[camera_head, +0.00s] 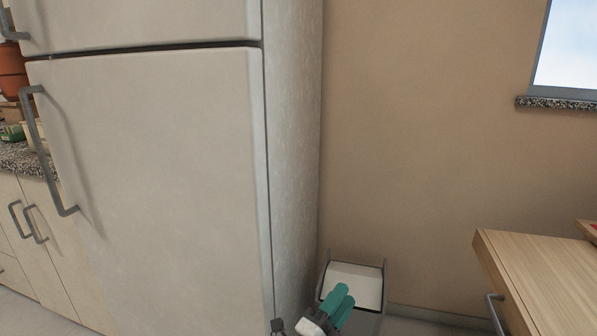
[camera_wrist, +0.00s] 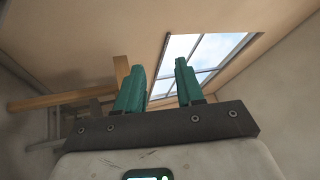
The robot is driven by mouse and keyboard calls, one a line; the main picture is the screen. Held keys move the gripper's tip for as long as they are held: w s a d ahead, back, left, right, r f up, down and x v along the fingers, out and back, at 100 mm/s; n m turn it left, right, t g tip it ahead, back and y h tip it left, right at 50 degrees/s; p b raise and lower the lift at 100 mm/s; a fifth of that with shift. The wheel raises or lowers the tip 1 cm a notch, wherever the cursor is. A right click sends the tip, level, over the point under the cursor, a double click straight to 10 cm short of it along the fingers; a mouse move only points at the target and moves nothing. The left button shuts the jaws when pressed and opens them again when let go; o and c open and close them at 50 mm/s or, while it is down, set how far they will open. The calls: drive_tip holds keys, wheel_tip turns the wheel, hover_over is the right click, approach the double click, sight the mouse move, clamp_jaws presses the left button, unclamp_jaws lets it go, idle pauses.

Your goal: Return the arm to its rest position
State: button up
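My gripper (camera_head: 338,300) shows at the bottom of the head view, with teal fingers pointing up and away. It stands in front of a grey bin-like container with a pale inner panel (camera_head: 356,282). In the wrist view my gripper (camera_wrist: 160,88) has its two teal fingers apart, with nothing between them but the background window and wall. Most of my arm is out of view.
A large white fridge (camera_head: 150,170) fills the left of the head view. A counter with cabinets (camera_head: 35,235) stands at its left. A wooden table (camera_head: 545,275) is at the lower right. A window (camera_head: 567,50) is at the upper right, and the wall between is bare.

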drive_tip(key=s+d+f+n+g+y, duration=0.35)
drive_tip(key=s+f+n+y, duration=0.5)
drive_tip(key=n, duration=0.35)
drive_tip(key=s+d+f+n+g+y, duration=0.35)
drive_tip(key=s+f+n+y, duration=0.4)
drive_tip(key=n+y, duration=0.35)
drive_tip(key=s+d+f+g+h, duration=0.1)
drive_tip(key=s+d+g+h, duration=0.4)
drive_tip(key=s, duration=0.8)
drive_tip(key=s+d+f+g, duration=0.1)
drive_tip(key=s+d+g, duration=0.35)
drive_tip(key=s, duration=0.85)
wheel_tip(320, 180, up, 23)
drive_tip(key=d+p, duration=0.2)
drive_tip(key=p, duration=2.1)
drive_tip(key=shift+t, duration=0.45)
drive_tip(key=shift+s+f, duration=0.1)
